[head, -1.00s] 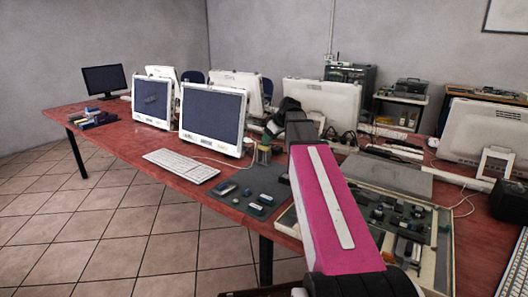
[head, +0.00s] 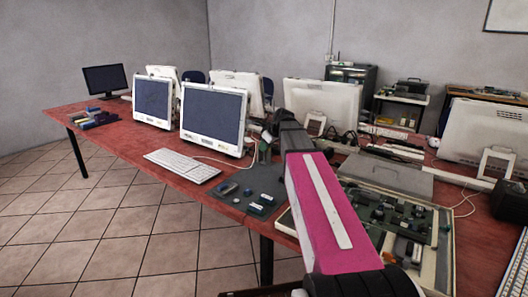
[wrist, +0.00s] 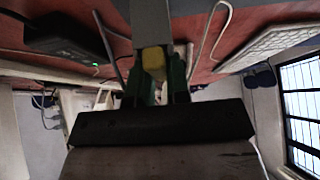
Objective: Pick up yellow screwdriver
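A small yellow part (wrist: 154,62), which looks like the screwdriver's handle, shows in the wrist view. It lies between the two dark green fingers of my gripper (wrist: 155,78). A grey bar (wrist: 152,22) meets it from the top edge of that view; I cannot tell what the bar is. The fingers are close on both sides of the yellow part, but I cannot tell whether they press on it. In the head view my gripper (head: 268,138) is dark and small beside the front monitor, and the screwdriver cannot be made out there.
The red table (head: 110,125) carries a white keyboard (head: 182,165), a front monitor (head: 211,118) and a dark mat with small parts (head: 240,192). An open tray of circuit boards (head: 445,250) lies at the right, below my arm. Thin white cables run across the table.

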